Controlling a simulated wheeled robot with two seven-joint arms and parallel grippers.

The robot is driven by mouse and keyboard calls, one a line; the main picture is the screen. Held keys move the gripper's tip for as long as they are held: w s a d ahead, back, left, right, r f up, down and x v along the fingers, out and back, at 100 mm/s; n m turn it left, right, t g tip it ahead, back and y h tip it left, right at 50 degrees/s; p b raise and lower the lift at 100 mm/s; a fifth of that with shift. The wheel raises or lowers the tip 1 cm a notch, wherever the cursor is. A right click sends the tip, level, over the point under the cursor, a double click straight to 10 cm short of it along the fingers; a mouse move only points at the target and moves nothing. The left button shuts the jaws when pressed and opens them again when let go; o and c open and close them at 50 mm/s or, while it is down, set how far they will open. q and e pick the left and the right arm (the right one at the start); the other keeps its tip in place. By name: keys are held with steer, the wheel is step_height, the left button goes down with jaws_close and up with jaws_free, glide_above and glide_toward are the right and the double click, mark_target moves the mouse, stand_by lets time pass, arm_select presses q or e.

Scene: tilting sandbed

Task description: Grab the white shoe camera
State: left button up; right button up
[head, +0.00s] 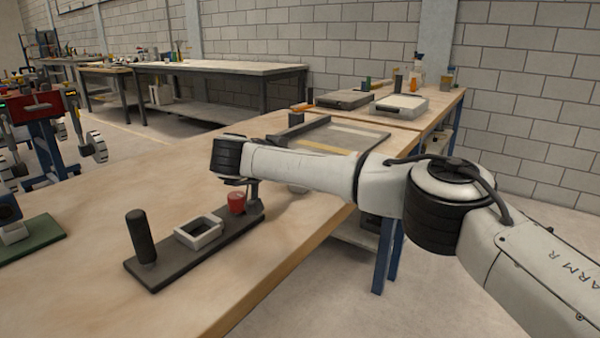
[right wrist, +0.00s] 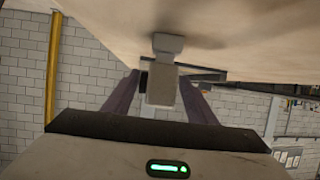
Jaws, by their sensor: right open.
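A grey block-like thing (right wrist: 162,84) with a paler, wider foot (right wrist: 168,43) shows in the right wrist view; it looks like the white shoe camera. Its foot meets the tabletop, which fills the top of that view. My right gripper (right wrist: 160,100) is open, with one dark finger on each side of the block; I cannot tell whether they touch it. My left gripper is not in view.
A dark board (head: 168,268) holds a black upright handle (head: 141,237), a white square frame (head: 199,232) and a red cylinder (head: 236,203), close below my right wrist. A green board (head: 35,240) lies at the left. A grey tray (head: 345,138) lies behind my arm.

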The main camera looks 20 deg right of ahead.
steer(key=x, duration=0.3)
steer(key=shift+w+d+f, duration=0.1)
steer(key=shift+w, duration=0.05)
steer(key=shift+c, duration=0.6)
steer(key=c, duration=1.1)
steer(key=shift+c, duration=0.2)
